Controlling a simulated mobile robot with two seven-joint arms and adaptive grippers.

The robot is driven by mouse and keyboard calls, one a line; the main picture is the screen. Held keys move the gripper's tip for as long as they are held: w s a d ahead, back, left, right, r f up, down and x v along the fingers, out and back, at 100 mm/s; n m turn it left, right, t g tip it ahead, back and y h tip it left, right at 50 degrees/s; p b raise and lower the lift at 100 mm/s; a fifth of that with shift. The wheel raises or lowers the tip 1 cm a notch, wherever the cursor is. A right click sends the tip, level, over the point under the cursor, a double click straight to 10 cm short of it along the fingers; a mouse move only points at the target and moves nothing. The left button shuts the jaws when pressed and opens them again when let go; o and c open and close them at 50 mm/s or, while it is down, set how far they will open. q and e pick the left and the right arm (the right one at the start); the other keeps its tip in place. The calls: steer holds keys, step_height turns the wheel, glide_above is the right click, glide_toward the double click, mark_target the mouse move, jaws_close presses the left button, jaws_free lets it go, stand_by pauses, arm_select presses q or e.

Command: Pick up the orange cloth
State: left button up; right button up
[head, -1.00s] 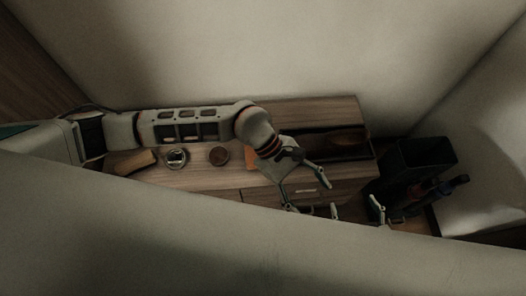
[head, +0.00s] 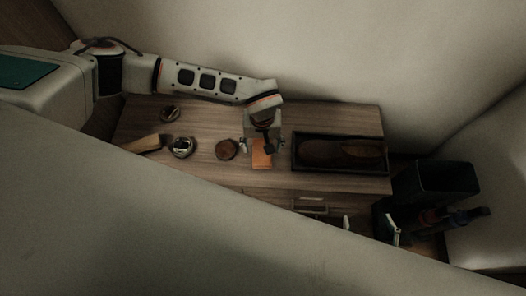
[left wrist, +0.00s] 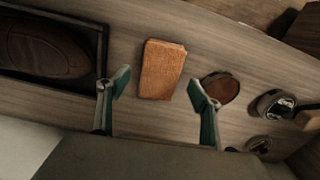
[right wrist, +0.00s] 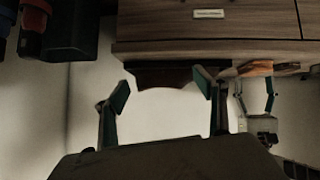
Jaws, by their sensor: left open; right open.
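The orange cloth (head: 262,160) is a small folded rectangle lying flat on the wooden cabinet top (head: 205,172), between a round brown item and a dark tray. My left gripper (head: 262,146) is open above it, pointing down. In the left wrist view the cloth (left wrist: 162,69) appears between and just beyond the spread fingers (left wrist: 160,90), apart from both. My right gripper (head: 370,228) is open and empty in front of the cabinet's drawer side, low and right. Its spread fingers show in the right wrist view (right wrist: 162,92).
The dark tray (head: 294,153) holds brown shoes, right of the cloth. The round brown item (head: 226,149), an open tin (head: 183,148), another small tin (head: 170,114) and a wooden-handled item (head: 143,143) lie left. A black bin (head: 436,180) stands right. A wall rises behind.

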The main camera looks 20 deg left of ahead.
mark_target(262, 151)
arm_select(q)
steer(key=f, duration=0.3)
steer(key=shift+s+f+b, duration=0.15)
steer(key=shift+s+b, duration=0.05)
steer(key=shift+b, duration=0.2)
steer(key=shift+w+f, duration=0.1)
steer(key=shift+f, duration=0.2)
steer(key=shift+w+r, duration=0.1)
steer(key=shift+r, duration=0.05)
steer(key=c, duration=0.9)
steer(key=shift+c, duration=0.6)
arm_select(e)
steer(key=shift+a+f, duration=0.1)
steer(key=shift+a, duration=0.05)
arm_select(q)
steer(key=shift+r, duration=0.1)
